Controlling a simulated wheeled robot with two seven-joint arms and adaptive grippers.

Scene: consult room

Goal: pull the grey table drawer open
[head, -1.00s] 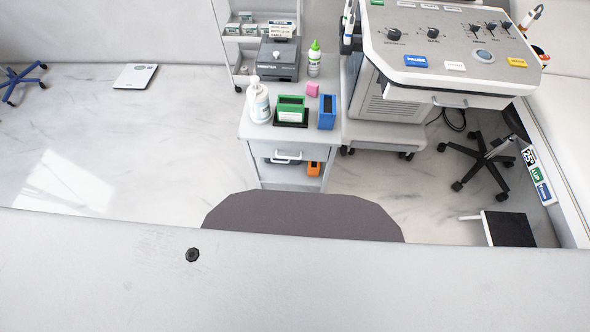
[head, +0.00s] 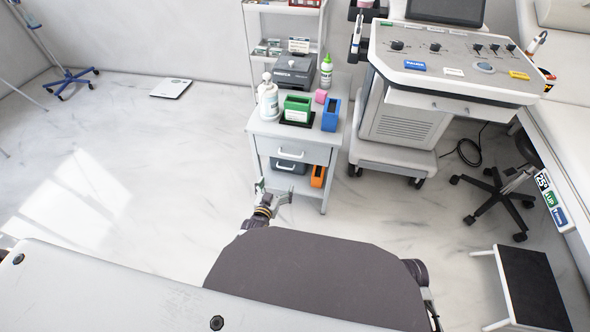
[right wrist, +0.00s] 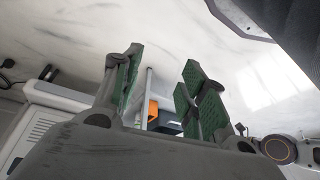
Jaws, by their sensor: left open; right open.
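The grey table (head: 252,126) stands ahead of me in the head view. Its drawer (head: 317,154) is under the top and looks shut, with a pale bar handle (head: 290,154) on its front. My left gripper (head: 275,191) is open and empty, in front of the table and lower in the picture than the handle, apart from it. My right gripper (right wrist: 162,65) shows in the right wrist view with its green-padded fingers spread and nothing between them. Its fingers are not clear in the head view.
On the table top are a white pump bottle (head: 268,100), green box (head: 297,109), blue box (head: 331,114) and grey device (head: 294,72). Below the drawer are a dark case (head: 287,168) and orange holder (head: 318,176). A wheeled machine (head: 405,125) stands right.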

